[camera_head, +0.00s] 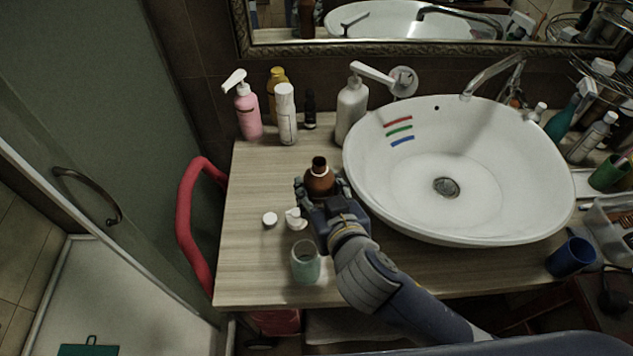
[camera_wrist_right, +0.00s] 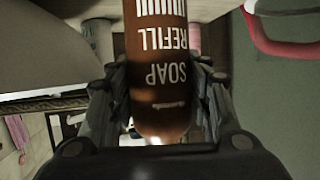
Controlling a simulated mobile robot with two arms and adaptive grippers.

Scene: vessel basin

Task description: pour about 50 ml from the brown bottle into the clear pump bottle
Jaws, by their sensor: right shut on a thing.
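The brown bottle (camera_head: 319,182) stands upright at the counter's middle, left of the basin, with no cap visible on its dark neck. Its "SOAP REFILL" label shows upside down in the right wrist view (camera_wrist_right: 160,60). My right gripper (camera_head: 322,196) is shut around the bottle's body from the front. A clear, greenish open-topped container (camera_head: 306,262), seemingly the clear pump bottle without its pump, stands in front of the gripper, near the counter's front edge. A small white cap (camera_head: 270,219) and a white piece, perhaps the pump head (camera_head: 295,219), lie behind it. My left gripper is out of view.
A white basin (camera_head: 465,215) fills the counter's right. A pink pump bottle (camera_head: 248,113), a white tube (camera_head: 286,115) and a white pump bottle (camera_head: 351,112) stand along the back. A blue cup (camera_head: 570,257) is at front right. The counter's left front is clear.

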